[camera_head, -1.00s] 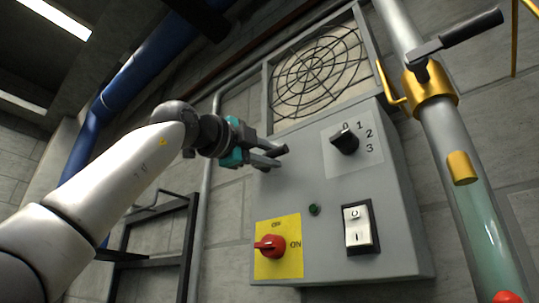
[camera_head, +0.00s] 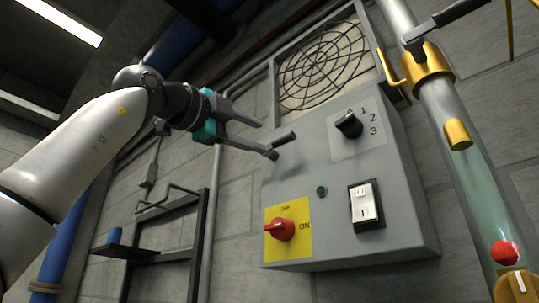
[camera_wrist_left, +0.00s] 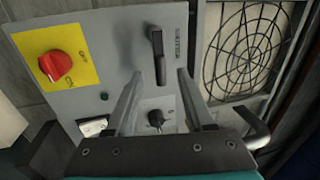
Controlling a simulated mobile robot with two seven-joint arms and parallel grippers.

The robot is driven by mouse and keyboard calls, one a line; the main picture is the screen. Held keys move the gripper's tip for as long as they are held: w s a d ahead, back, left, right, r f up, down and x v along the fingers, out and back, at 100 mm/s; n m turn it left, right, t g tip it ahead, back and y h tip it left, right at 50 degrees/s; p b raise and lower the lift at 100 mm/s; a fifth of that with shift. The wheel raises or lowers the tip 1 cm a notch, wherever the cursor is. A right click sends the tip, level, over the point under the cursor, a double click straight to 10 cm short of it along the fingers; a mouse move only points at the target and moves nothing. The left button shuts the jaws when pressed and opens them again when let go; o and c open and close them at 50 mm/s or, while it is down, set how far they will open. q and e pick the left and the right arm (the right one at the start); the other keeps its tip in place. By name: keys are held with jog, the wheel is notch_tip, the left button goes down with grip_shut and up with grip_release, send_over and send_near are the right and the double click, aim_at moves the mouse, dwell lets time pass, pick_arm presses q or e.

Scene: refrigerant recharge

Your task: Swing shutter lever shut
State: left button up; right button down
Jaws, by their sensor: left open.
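The shutter lever appears to be the black-handled lever (camera_head: 284,138) on the upper left part of the grey control box (camera_head: 300,170). In the left wrist view the lever (camera_wrist_left: 157,58) stands roughly upright in the picture beside a small printed label. My left gripper (camera_head: 267,140) is open, its two long grey fingers reaching in from the left close to the lever. In the left wrist view the lever shows between the fingertips of the left gripper (camera_wrist_left: 159,75). I cannot tell whether either finger touches it. My right gripper is not in view.
The box carries a red rotary switch (camera_head: 280,229) on a yellow plate, a black selector knob (camera_head: 349,124), a green button (camera_head: 321,191) and a rocker switch (camera_head: 364,204). A round fan grille (camera_head: 325,65) is above. A pipe with a yellow valve (camera_head: 425,68) stands right.

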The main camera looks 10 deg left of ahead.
pick_arm(q)
jog(key=b+v, duration=0.2)
jog(key=v, duration=0.5)
jog(key=shift+s+a, duration=0.2)
jog(key=shift+s, duration=0.1)
jog(key=shift+f, duration=0.1)
